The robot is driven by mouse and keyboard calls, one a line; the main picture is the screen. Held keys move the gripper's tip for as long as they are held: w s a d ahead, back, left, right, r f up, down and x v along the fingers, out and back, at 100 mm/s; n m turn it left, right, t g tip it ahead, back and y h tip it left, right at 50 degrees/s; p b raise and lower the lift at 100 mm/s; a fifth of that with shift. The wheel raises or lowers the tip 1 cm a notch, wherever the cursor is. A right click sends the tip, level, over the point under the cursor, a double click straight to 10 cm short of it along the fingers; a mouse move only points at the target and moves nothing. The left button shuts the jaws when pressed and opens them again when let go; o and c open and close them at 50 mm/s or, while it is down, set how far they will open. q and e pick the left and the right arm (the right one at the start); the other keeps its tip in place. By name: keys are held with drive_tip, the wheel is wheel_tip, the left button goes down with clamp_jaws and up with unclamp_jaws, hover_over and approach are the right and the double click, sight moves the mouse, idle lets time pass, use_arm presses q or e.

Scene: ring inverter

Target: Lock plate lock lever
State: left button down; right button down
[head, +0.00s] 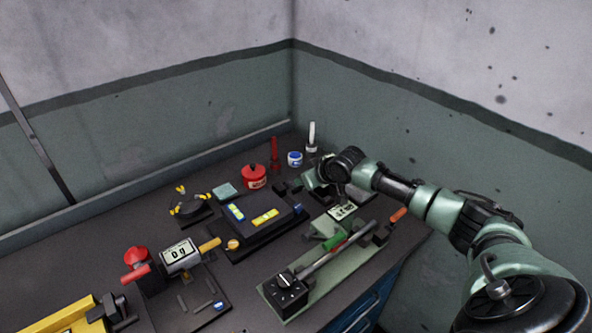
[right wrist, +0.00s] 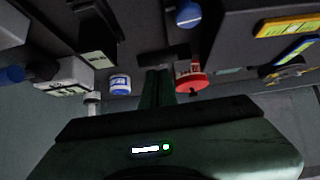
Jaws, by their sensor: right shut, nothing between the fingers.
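A dark plate fixture (head: 252,232) with blue and yellow bars lies mid-table in the head view. A round blue knob (right wrist: 188,15) shows at the top of the right wrist view, near the fixture's dark body. I cannot tell which part is the lock lever. My right gripper (head: 284,188) is just behind the fixture's far right side, partly hidden by its own wrist. In the right wrist view its fingers (right wrist: 158,76) are together with nothing between them, apart from the blue knob. My left gripper is not in view.
Walls bound the table behind and right.

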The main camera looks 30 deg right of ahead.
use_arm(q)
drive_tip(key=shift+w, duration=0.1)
use_arm(e)
drive_tip(key=shift+w+r, duration=0.25)
drive_tip(key=shift+w, duration=0.65)
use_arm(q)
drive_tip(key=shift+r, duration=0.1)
